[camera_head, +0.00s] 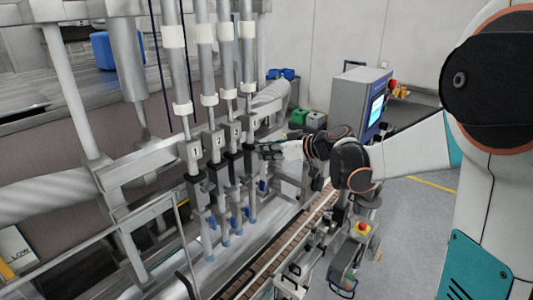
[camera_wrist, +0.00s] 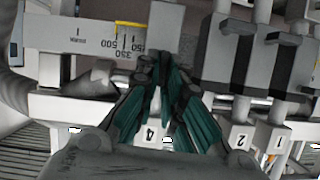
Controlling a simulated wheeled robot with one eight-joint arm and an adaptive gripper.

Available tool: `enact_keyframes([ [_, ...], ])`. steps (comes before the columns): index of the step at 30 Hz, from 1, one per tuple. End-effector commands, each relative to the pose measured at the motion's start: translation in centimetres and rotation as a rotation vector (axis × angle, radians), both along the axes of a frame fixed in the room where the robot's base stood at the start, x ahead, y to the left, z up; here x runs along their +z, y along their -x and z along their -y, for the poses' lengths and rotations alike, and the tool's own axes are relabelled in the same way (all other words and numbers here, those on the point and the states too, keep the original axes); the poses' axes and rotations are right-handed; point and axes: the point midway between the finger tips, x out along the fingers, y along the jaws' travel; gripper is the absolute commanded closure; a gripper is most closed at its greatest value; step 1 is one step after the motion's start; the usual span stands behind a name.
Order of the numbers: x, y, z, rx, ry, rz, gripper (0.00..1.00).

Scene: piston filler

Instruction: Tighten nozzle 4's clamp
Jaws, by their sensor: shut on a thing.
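Four nozzles stand in a row in the head view, with number plates at their tops. Nozzle 4 (camera_head: 250,122) is the farthest, and its black clamp (camera_head: 249,160) sits below the plate. My gripper (camera_head: 262,150) reaches it from the right. In the wrist view my gripper (camera_wrist: 160,66) has its teal fingers closing together at the tips, in front of nozzle 4, and its "4" plate (camera_wrist: 150,134) shows between the fingers. The tips are shut on a small part of nozzle 4's clamp, which they mostly hide.
A graduated scale bar (camera_wrist: 90,40) is at the left. A conveyor (camera_head: 275,250) runs below, and a control screen box (camera_head: 358,105) stands behind my arm.

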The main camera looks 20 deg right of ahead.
Motion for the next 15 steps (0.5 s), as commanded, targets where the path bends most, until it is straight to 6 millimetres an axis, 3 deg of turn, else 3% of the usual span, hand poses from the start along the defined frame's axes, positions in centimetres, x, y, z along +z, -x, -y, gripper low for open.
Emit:
enact_keyframes([
  [15,-0.63,-0.43,0.65,-0.001,-0.350,-0.254,1.00],
])
